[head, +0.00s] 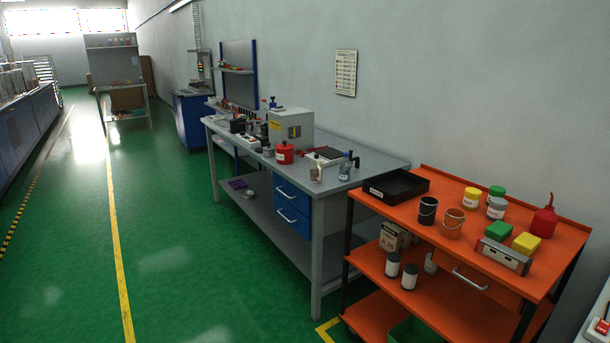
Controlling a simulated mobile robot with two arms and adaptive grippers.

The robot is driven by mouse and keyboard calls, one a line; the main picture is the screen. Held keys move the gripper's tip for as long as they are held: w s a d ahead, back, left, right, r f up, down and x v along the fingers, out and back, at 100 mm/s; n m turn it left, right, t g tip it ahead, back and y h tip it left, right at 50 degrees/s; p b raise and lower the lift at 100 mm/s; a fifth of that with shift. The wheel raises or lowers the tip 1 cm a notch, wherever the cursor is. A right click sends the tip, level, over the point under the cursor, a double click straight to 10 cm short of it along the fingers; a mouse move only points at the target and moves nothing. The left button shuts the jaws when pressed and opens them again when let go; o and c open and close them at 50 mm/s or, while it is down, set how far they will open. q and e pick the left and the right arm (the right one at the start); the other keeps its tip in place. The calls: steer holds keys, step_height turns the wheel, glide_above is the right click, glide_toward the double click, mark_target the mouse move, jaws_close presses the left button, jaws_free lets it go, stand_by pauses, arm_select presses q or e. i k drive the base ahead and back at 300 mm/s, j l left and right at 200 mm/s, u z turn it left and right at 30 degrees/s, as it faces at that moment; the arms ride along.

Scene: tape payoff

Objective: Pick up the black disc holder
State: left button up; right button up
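I cannot pick out a black disc holder with certainty. Several small dark items (238,125) stand close together at the far left of the grey workbench (370,160); they are too small to tell apart. A flat black piece (326,153) lies near the back of the bench, right of the grey box. Neither of my grippers is in view.
An orange cart (455,205) stands right of the bench, with a black tray (396,186), a black bucket (427,211), an orange bucket (453,223) and a red oil can (543,220). A red can (285,153) and grey box (291,129) stand on the bench. Green floor at left is clear.

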mark_target(357, 161)
steer(key=i, duration=1.2)
steer(key=i+l+u, duration=0.1)
steer(key=i, duration=1.05)
